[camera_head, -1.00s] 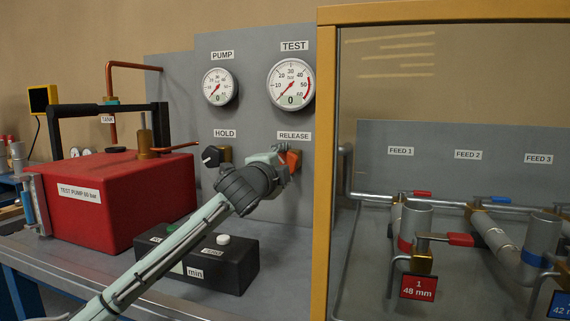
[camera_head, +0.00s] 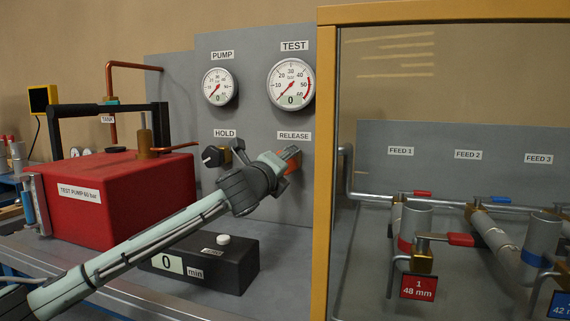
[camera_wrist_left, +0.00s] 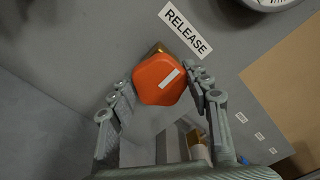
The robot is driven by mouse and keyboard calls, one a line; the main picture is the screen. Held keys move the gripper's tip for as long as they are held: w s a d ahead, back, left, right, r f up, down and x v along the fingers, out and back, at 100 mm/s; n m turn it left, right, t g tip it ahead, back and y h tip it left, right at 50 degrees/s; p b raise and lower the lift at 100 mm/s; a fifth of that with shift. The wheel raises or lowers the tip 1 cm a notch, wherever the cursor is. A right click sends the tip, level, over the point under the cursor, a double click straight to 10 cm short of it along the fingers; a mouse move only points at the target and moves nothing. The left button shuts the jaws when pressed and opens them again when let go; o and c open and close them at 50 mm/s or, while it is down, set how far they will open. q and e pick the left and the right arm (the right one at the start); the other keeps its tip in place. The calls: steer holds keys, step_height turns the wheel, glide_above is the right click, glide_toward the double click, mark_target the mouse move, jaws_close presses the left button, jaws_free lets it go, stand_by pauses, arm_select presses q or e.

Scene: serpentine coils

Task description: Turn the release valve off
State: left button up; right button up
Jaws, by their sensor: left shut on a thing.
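The release valve is an orange faceted knob (camera_head: 293,163) on the grey panel, under the RELEASE label (camera_head: 294,135). In the left wrist view the orange knob (camera_wrist_left: 159,80) shows a white line on its face, slanting up to the right. My left gripper (camera_head: 284,160) is shut on this knob. In the left wrist view the fingers of my left gripper (camera_wrist_left: 160,92) lie on either side of it. The gripper hides much of the knob in the head view. My right gripper is not in view.
The PUMP gauge (camera_head: 220,87) and TEST gauge (camera_head: 291,85) hang above. A black timer box (camera_head: 228,264) and red test pump (camera_head: 110,205) stand on the bench. A yellow frame post (camera_head: 324,180) is close on the right.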

arm_select(q)
steer(key=shift+f, duration=0.1)
stand_by(0.4)
steer(key=o, duration=1.2)
steer(key=shift+s, duration=0.1)
steer(key=v, duration=1.2)
steer(key=x, duration=1.2)
